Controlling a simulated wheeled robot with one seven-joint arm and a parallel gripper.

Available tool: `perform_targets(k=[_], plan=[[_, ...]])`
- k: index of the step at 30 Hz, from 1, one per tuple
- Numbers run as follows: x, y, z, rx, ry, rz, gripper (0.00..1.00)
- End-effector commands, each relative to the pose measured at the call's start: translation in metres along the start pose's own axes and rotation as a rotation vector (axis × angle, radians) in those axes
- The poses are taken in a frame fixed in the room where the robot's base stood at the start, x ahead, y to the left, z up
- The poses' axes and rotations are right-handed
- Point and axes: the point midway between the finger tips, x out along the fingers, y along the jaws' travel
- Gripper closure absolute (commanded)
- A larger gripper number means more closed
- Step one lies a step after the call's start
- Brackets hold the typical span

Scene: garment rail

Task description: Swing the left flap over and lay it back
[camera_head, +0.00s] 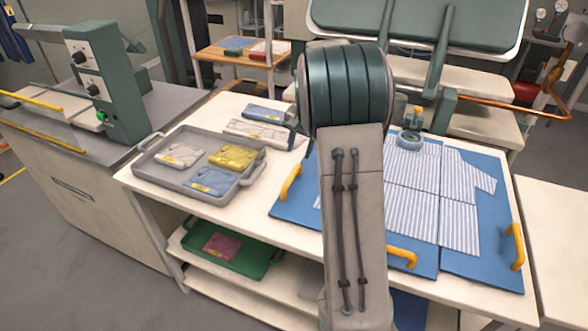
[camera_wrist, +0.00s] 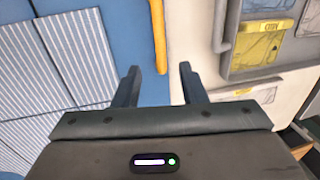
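The blue folding board (camera_head: 428,262) lies on the white table with a blue-and-white striped shirt (camera_head: 410,190) spread over it. Its left flap (camera_head: 285,209) lies flat and carries a yellow handle (camera_head: 291,182) on its outer edge. My arm hides much of the left flap and part of the shirt. In the wrist view the same handle (camera_wrist: 159,40) stands beyond my gripper (camera_wrist: 159,70). The two fingers are apart with nothing between them, and the handle lines up with the gap. Striped cloth (camera_wrist: 84,52) lies on the flap to the left.
A grey tray (camera_head: 150,172) with several folded garments sits left of the board. Folded cloths (camera_head: 262,133) lie behind it. Two more yellow handles are at the board's front (camera_head: 402,257) and right (camera_head: 517,245). A raised green press (camera_head: 415,22) stands behind.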

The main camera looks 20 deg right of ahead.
Motion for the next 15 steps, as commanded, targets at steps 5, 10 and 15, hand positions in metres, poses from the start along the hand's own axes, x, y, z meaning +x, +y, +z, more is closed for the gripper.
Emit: perform_targets(k=[5,10,15], plan=[[0.040,0.000,0.002,0.000,-0.005,0.002,0.62],[0.070,0.000,0.001,0.000,-0.004,0.002,0.62],[0.088,0.000,0.001,-0.001,-0.001,0.001,0.62]])
